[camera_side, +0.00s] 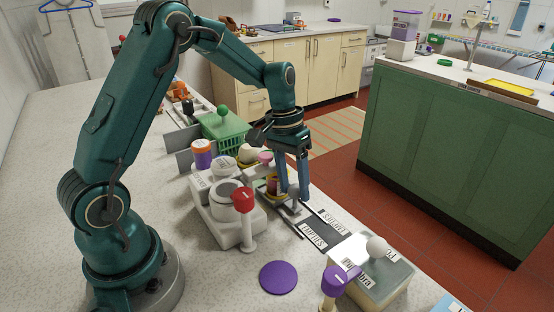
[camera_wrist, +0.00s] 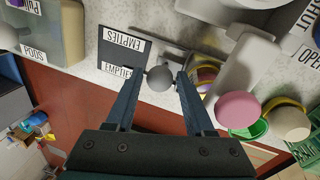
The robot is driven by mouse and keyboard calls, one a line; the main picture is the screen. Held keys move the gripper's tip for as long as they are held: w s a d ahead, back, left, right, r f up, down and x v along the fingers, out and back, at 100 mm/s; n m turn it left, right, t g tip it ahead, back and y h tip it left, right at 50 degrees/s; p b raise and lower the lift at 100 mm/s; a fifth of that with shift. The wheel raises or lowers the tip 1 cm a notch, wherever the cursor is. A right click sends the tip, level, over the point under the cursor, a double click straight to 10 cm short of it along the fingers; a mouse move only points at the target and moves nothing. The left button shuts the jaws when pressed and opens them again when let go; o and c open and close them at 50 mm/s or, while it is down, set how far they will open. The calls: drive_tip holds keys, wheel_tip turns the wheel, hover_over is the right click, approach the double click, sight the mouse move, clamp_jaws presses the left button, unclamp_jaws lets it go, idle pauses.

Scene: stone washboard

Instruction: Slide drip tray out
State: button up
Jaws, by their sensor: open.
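The drip tray (camera_side: 268,197) appears to be the grey part low at the front of the white machine (camera_side: 226,208), with a small red and yellow cup on it. A round grey knob (camera_wrist: 159,78), seemingly the tray's handle, shows in the wrist view. My gripper (camera_side: 293,196) points down at the tray's front. In the wrist view my gripper (camera_wrist: 159,80) is open, with one finger on each side of the knob and no clear grip on it. The fingers partly hide the tray in the side view.
A dark plate (camera_side: 313,234) labelled EMPTIES lies in front, beside thin rails. A PODS box (camera_side: 375,285) with a pale knob stands nearer the camera. A red-topped lever (camera_side: 243,200), purple disc (camera_side: 278,278) and green basket (camera_side: 222,130) are nearby. The counter edge is close on the right.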

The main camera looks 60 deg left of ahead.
clamp_jaws()
idle(1.4)
